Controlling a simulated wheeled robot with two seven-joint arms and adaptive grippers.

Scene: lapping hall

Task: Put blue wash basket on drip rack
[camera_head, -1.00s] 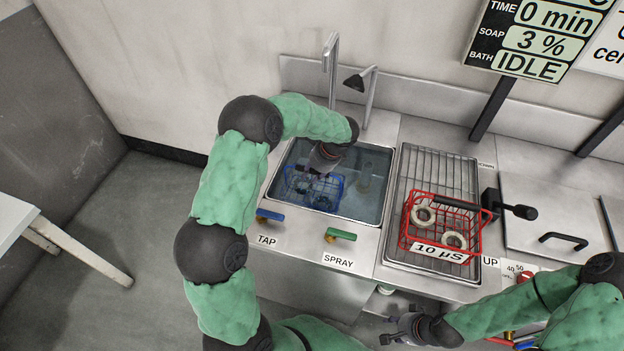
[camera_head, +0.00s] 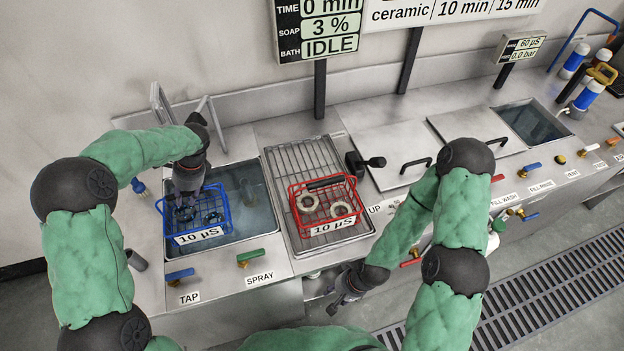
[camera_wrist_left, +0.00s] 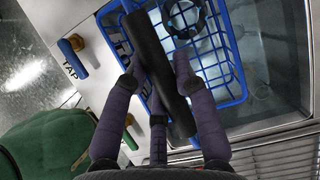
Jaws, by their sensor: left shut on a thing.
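The blue wash basket (camera_head: 222,212) hangs above the sink (camera_head: 262,208) at the left in the head view, with dark ring-shaped parts inside and a "10 µS" label in front. My left gripper (camera_head: 187,188) is shut on its black handle; the wrist view shows the fingers around the handle (camera_wrist_left: 160,70) and the blue wire side (camera_wrist_left: 240,85). The drip rack (camera_head: 285,158) is a wire grid right of the sink. A red basket (camera_head: 294,218) with pale rings stands on its front part. My right gripper (camera_head: 338,298) appears open and empty, low before the counter.
The rack's rear part is bare. The blue tap handle (camera_head: 180,274) and green spray handle (camera_head: 250,255) are at the counter front.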

